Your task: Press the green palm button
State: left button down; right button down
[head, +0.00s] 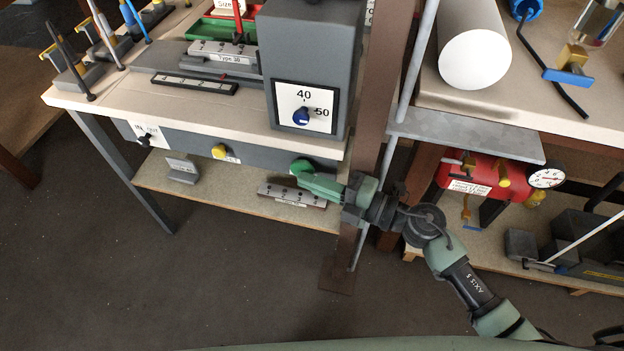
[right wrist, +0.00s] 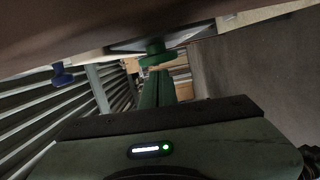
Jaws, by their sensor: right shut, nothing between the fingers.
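The green palm button (head: 301,166) sits on the grey front panel under the bench top, near its right end. In the right wrist view the green button (right wrist: 154,50) shows just beyond my fingertips. My right gripper (head: 306,180) is shut and empty, its green fingers pointing left just below the button. In the right wrist view the closed fingers (right wrist: 157,76) reach up close to the button; I cannot tell whether they touch it. My left gripper is not in view.
The same panel (head: 255,158) carries a yellow button (head: 219,151) and a black switch (head: 144,140). A lower shelf (head: 240,199) holds a marked metal bar (head: 291,195) below my gripper. A brown post (head: 374,120) stands right of the panel, beside my wrist.

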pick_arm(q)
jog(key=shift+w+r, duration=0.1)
pick_arm(e)
jog(key=shift+w+d, duration=0.1)
jog(key=shift+w, duration=0.1)
